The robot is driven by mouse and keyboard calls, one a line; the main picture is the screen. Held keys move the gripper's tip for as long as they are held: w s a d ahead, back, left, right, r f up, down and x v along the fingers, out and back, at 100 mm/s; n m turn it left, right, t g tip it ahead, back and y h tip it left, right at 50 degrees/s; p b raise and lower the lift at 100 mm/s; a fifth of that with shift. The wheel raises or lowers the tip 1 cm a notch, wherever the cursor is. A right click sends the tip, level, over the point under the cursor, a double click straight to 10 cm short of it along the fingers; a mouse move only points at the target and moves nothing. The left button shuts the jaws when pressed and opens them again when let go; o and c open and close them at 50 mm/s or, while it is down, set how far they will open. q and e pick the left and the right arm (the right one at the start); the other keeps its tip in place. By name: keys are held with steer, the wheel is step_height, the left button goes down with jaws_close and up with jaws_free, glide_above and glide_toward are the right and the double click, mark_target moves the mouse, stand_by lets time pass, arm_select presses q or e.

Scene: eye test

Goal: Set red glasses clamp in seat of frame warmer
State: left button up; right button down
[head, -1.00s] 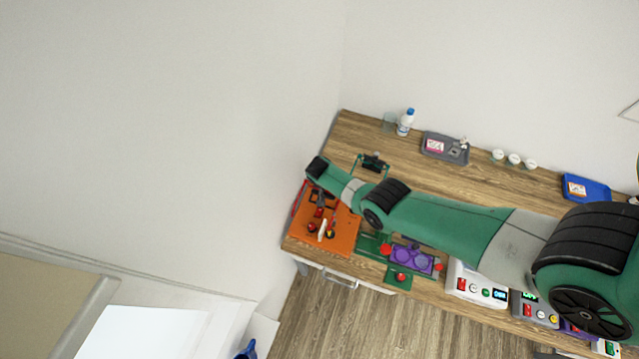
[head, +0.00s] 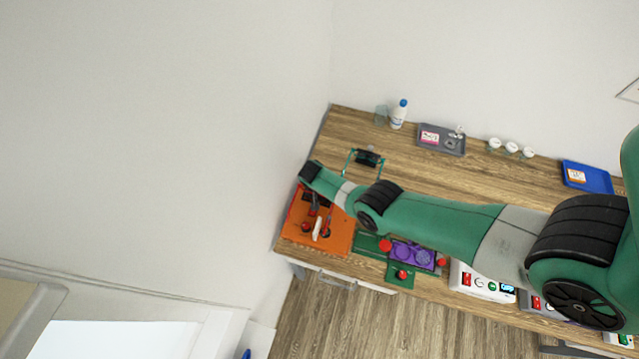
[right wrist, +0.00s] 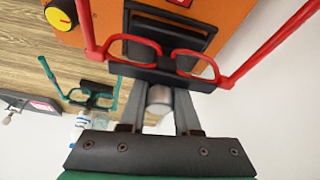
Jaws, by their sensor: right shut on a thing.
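The red glasses clamp, a red glasses frame on a black bar (right wrist: 140,72), is held between the fingers of my right gripper (right wrist: 154,86) in the right wrist view. The fingers are shut on the bar. Just beyond it is the orange frame warmer (right wrist: 233,14) with a black seat block (right wrist: 172,30). I cannot tell whether clamp and seat touch. In the head view the orange frame warmer (head: 338,240) lies at the table's left end, with my right gripper (head: 318,200) over it, partly hidden by my wrist. My left gripper is not in view.
A green glasses clamp (head: 367,158) stands behind the warmer. A bottle (head: 399,114), grey tray (head: 437,142), white cups (head: 512,147) and blue tray (head: 588,178) line the back. A purple fixture (head: 412,255) and white control box (head: 470,282) sit along the front.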

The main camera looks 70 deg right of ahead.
steer(key=shift+f+b, duration=0.25)
steer(key=shift+b, duration=0.05)
stand_by(0.6)
steer(key=shift+c, duration=1.1)
jaws_free()
step_height(320, 180, up, 6)
steer(key=p, duration=0.6)
steer(key=shift+r, duration=0.1)
